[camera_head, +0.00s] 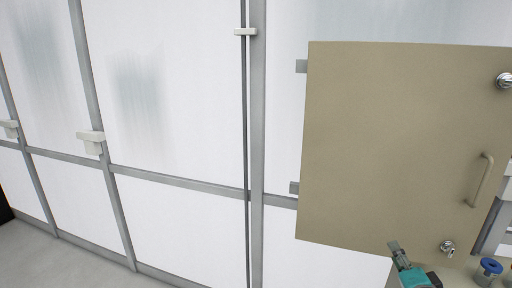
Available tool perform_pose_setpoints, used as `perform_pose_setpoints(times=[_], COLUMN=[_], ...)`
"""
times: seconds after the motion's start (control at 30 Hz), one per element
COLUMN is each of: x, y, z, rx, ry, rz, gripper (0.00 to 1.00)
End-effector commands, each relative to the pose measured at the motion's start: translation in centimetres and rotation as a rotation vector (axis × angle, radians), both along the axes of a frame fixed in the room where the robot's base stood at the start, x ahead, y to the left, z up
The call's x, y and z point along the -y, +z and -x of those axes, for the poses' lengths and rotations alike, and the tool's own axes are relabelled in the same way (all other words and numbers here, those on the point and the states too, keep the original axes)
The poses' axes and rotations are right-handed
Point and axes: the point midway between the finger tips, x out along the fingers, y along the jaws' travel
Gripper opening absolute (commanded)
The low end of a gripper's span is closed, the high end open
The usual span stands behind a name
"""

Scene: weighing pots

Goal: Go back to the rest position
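My gripper is not in view in the head camera, and no part of my arm can be made out for sure. The task names no object.
A beige cabinet door (400,145) with a handle (481,180) stands open at right. Below it, a teal and grey object (415,276), perhaps a tool, and a blue-topped pot (489,270) sit near a surface edge. White framed panels (180,90) fill the back. Grey floor (60,265) shows at lower left.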

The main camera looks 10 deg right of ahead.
Motion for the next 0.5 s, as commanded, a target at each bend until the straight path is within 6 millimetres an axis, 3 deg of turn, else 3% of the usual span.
perform_pose_setpoints(times=[0.03, 0.2, 0.5], x=[-1.5, -5.6, -12.6], y=[-1.9, -6.8, -13.5], z=[0.6, 2.9, 8.9], rx=[-0.022, -0.078, -0.173], ry=[0.013, 0.049, 0.124], rz=[0.017, 0.108, 0.286], gripper=[0.38, 0.38, 0.38])
